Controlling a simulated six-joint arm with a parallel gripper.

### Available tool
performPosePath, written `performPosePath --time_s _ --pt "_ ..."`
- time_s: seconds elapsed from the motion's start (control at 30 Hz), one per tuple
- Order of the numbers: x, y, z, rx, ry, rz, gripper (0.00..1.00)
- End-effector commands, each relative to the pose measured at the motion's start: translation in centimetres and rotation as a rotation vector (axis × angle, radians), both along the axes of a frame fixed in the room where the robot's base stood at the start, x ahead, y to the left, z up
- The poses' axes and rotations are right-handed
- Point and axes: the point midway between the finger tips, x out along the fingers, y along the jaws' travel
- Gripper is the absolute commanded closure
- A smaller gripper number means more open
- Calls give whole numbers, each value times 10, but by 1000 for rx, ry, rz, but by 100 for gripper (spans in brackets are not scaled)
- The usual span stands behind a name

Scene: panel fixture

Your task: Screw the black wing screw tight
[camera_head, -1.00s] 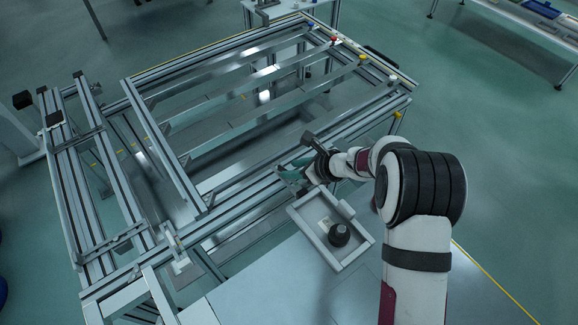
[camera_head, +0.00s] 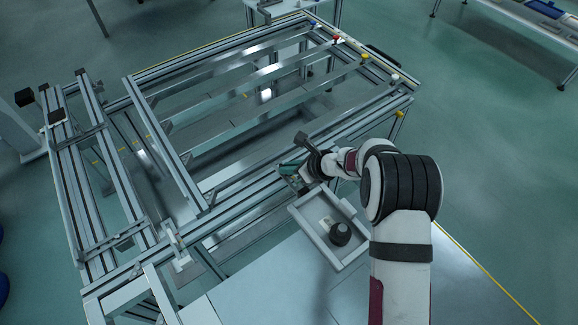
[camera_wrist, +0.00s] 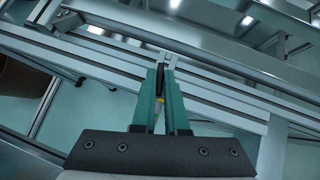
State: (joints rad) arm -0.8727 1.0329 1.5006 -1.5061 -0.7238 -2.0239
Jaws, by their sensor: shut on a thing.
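My gripper (camera_wrist: 163,72) has two green fingers shut on a thin dark piece, the black wing screw (camera_wrist: 160,82), which is mostly hidden between them. In the wrist view the fingertips are at an aluminium rail (camera_wrist: 215,95) of the panel fixture. I cannot tell whether the screw's tip sits in the rail. In the head view my gripper (camera_head: 288,169) is at the fixture's near rail (camera_head: 235,201), just beyond the tray; the screw cannot be made out there.
A grey tray (camera_head: 309,233) holds a black round knob (camera_head: 340,234) and a small pale piece. Blue (camera_head: 314,25), red (camera_head: 337,39), yellow (camera_head: 365,60) and white (camera_head: 396,78) parts sit along the fixture's right end. The pale tabletop (camera_head: 270,285) is clear.

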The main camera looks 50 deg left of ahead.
Motion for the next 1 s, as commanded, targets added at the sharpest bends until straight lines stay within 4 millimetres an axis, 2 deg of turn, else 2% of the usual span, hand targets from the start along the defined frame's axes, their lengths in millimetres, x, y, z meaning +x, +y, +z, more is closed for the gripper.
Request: performPosePath --time_s 0.33,1.0 --pt "-2 0 1 0 0 -71 100" --pt "-8 0 0 -1 0 -543 100"
